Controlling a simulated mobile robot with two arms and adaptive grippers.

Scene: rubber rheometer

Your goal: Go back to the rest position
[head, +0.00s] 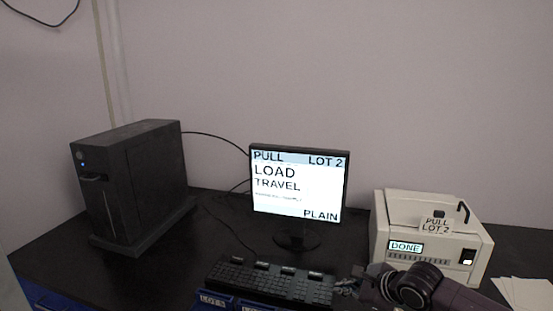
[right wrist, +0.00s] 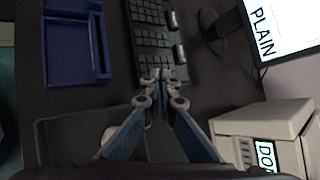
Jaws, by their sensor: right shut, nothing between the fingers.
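My right gripper (head: 346,286) reaches in from the bottom right of the head view, low beside the right end of the black keyboard (head: 268,280). In the right wrist view its fingertips (right wrist: 163,76) are together, with nothing between them, over the keyboard's near end (right wrist: 150,40). I cannot tell whether they touch it. My right arm covers part of the table in front of the pale machine (head: 440,225). My left gripper is not in view.
A monitor (head: 298,185) reading "PULL LOT 2, LOAD TRAVEL, PLAIN" stands behind the keyboard. The machine shows "DONE". A black computer tower (head: 150,180) stands left. A blue tray (right wrist: 50,50) and a dark tray (right wrist: 50,125) lie near the gripper. Papers (head: 525,292) lie far right.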

